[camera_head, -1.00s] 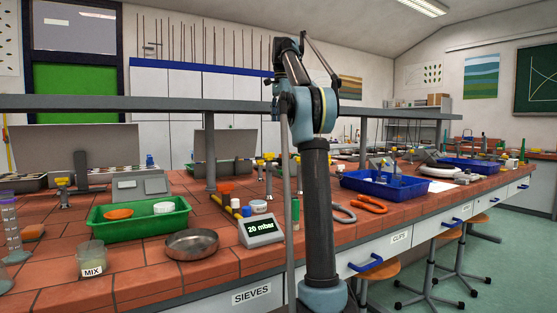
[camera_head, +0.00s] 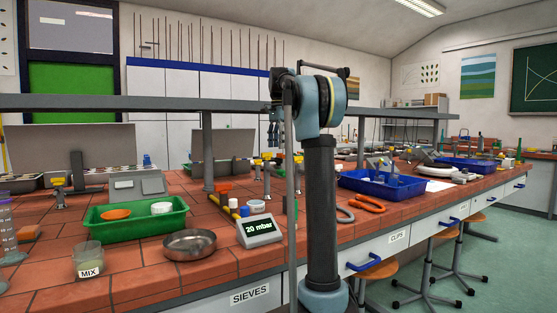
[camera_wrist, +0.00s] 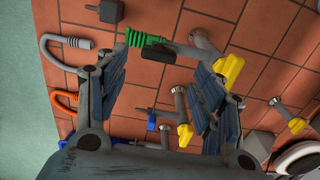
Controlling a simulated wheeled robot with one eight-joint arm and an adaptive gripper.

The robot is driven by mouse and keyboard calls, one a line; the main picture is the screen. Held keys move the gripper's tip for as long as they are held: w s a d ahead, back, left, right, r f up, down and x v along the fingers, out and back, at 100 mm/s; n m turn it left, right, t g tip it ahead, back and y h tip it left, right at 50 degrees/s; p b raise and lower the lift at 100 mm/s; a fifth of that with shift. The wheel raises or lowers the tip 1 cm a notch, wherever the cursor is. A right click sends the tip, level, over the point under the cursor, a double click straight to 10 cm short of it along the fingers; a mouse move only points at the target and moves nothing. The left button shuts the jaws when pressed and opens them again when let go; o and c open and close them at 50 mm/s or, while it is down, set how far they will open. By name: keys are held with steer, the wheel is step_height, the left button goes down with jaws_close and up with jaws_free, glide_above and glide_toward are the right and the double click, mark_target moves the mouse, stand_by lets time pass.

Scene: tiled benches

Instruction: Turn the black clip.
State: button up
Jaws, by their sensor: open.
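A small black block (camera_wrist: 152,54), which looks like the black clip, shows in the wrist view against a green ribbed sleeve on a thin grey metal piece. My gripper (camera_wrist: 157,62) is open, its two fingers standing apart to the left and right of the block. I cannot tell from this view how far the block is below the fingertips. In the head view I cannot make out the clip, and my arm blocks part of the bench.
Yellow-handled taps (camera_wrist: 230,72) stand close to the right finger. A grey hook-shaped piece (camera_wrist: 70,42) and an orange one lie left. In the head view, a green tray (camera_head: 137,217), a metal bowl (camera_head: 189,244), a pressure display (camera_head: 255,232) and a blue tray (camera_head: 382,185) occupy the bench.

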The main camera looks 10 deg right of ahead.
mark_target(279, 162)
steer(key=shift+f, duration=3)
steer(key=shift+c, duration=0.3)
steer(key=c, duration=1)
